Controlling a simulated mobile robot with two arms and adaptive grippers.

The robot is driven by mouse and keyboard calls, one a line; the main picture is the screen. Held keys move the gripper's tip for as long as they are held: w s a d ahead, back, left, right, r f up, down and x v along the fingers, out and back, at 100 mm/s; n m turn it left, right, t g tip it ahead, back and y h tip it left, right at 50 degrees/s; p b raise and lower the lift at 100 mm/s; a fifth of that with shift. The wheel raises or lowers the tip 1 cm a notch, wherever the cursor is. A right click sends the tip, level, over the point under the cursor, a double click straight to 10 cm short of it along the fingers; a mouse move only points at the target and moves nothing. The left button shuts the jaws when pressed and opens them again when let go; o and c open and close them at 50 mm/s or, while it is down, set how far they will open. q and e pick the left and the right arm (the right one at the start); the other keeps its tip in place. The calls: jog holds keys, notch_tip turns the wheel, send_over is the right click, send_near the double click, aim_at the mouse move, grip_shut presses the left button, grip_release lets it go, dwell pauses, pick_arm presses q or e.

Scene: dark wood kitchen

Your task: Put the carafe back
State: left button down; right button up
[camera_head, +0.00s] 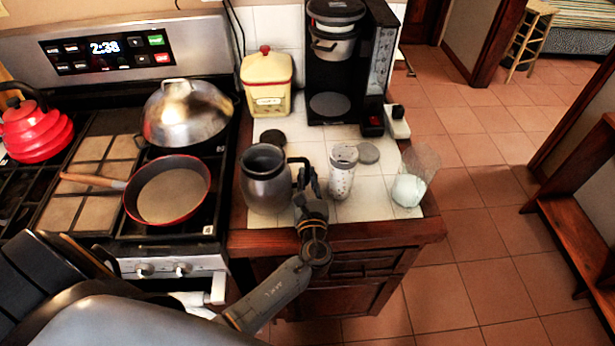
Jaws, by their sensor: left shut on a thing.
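The carafe (264,190) is a dark grey metal jug with an open top, upright at the front left of the tiled counter (310,207). I cannot tell whether its base touches the tiles. My left gripper (304,180) is at the carafe's right side, shut on its black handle. The fingers partly hide the handle. The coffee maker (382,60) stands at the back of the counter, black with a silver side panel. Its round plate (330,105) is bare beneath the brew basket (333,45). My right gripper is not in view.
A speckled shaker (342,175) stands just right of my gripper, beside a grey disc (368,153). A clear glass (412,180) is near the right edge. A dark disc (273,137) and yellow canister (267,85) are behind the carafe. The stove with a pan (170,192) is left.

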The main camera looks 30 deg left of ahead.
pick_arm(q)
jog(key=c, duration=1.4)
grip_release()
jog(key=shift+s+d, duration=0.2)
jog(key=shift+s, duration=0.1)
jog(key=b+v, duration=0.2)
jog(key=v, duration=0.8)
jog(key=shift+s+d, duration=0.1)
jog(key=shift+s, duration=0.15)
jog(key=shift+s+d+r, duration=0.1)
jog(key=shift+s+d, duration=0.15)
jog(key=shift+s, duration=0.1)
